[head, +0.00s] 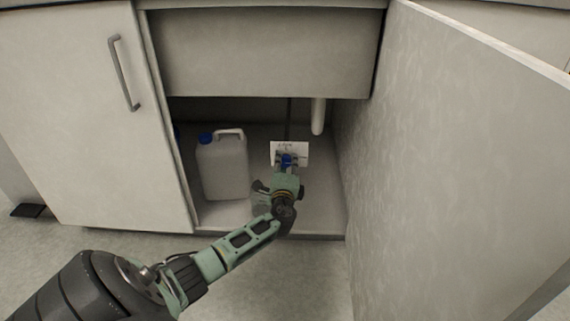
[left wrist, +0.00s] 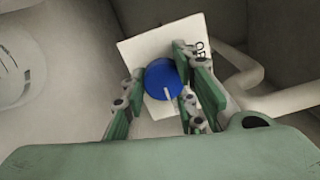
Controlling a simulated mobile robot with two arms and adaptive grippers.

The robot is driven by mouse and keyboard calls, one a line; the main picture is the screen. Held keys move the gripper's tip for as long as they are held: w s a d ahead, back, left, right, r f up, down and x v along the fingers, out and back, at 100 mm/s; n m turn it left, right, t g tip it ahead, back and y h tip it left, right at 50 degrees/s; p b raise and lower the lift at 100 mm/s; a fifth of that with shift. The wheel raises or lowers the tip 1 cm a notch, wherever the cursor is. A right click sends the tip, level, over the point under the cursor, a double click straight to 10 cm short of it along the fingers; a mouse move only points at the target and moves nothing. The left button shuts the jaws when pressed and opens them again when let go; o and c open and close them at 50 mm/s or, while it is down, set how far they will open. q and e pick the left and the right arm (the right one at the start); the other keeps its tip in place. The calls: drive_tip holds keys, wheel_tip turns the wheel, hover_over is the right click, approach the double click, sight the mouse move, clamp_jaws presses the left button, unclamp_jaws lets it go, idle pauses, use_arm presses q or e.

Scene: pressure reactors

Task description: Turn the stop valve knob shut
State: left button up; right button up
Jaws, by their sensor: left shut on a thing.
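The stop valve knob (head: 287,159) is blue and round, in front of a white label plate (head: 303,150) inside the open cabinet. In the left wrist view the knob (left wrist: 164,79) sits between the two fingers, with a pale pointer mark on its face. My left gripper (head: 286,167) reaches into the cabinet and is shut on the knob; it also shows in the left wrist view (left wrist: 160,100). My right gripper is not in view.
A white jug with a blue cap (head: 223,167) stands on the cabinet floor left of my gripper. A white pipe (head: 318,116) hangs behind on the right. The open cabinet door (head: 455,160) bounds the right side; a closed door (head: 80,120) is on the left.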

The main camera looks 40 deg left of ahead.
use_arm(q)
drive_tip(key=shift+s+d+f, duration=0.1)
drive_tip(key=shift+d+f, duration=0.15)
drive_tip(key=shift+f, duration=0.3)
drive_tip(key=o, duration=1)
drive_tip(key=shift+a+r, duration=0.1)
drive_tip(key=shift+r, duration=0.1)
drive_tip(key=v, duration=1.2)
drive_tip(key=shift+a, duration=0.1)
